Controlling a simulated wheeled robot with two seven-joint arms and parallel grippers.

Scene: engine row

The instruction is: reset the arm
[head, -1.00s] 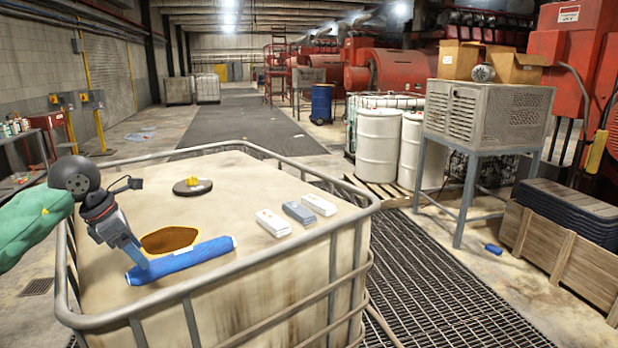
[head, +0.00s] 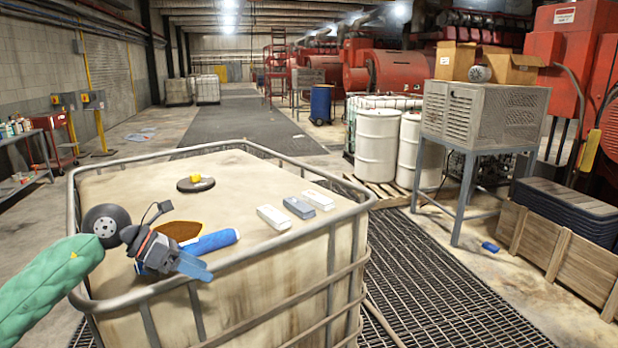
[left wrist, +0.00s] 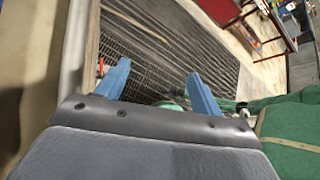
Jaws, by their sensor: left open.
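My left arm comes in from the left in a green sleeve. My left gripper (head: 198,268) is over the near left part of the caged tank top, with its blue fingers pointing right, near the front rail. In the left wrist view its two blue fingers (left wrist: 160,90) stand apart with nothing between them, and floor grating shows beyond. My right gripper is not in view.
The tank (head: 250,300) has a metal rail around its top. Barrels (head: 377,145) stand to the right. Open floor lies behind.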

